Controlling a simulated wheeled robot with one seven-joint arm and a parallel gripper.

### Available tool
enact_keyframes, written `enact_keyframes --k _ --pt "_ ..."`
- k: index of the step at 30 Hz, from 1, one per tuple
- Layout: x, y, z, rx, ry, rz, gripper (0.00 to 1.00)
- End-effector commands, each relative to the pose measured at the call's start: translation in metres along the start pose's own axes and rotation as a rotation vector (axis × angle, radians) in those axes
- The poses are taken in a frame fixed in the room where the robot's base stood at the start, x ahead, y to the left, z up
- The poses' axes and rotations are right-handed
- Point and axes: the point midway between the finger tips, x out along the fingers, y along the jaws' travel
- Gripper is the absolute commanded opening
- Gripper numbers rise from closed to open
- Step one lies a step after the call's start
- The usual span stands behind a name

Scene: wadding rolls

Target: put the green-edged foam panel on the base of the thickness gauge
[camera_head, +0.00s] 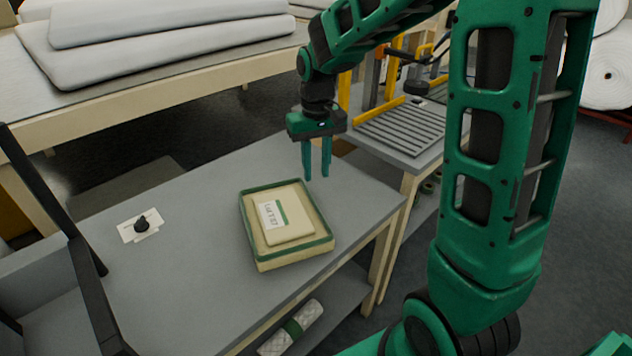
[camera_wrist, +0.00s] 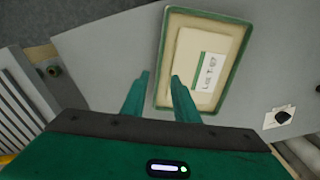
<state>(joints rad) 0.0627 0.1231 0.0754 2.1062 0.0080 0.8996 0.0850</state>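A cream, green-bordered rectangular piece (camera_head: 262,258) lies on the grey table; it also shows in the wrist view (camera_wrist: 162,92). The fingers also show in the wrist view (camera_wrist: 160,88). A dark device with yellow uprights (camera_head: 416,82) stands on the farther table, perhaps the thickness gauge; my arm partly hides it.
A slatted grey rack (camera_head: 400,127) with a yellow bar lies on the farther table. A white card with a small black object (camera_head: 141,225) lies left on the near table (camera_head: 190,290). White wadding (camera_head: 160,40) lies on the back bench. A black frame stands at left.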

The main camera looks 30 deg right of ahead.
Motion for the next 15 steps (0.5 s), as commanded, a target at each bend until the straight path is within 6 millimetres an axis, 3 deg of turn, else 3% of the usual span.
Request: enact_keyframes --k 4,11,15 --pt "-0.012 0.000 0.000 0.000 0.001 0.000 0.27" --pt "-0.017 0.003 0.003 0.005 0.001 0.002 0.27" --pt "-0.026 0.025 0.026 0.052 0.004 0.016 0.27"
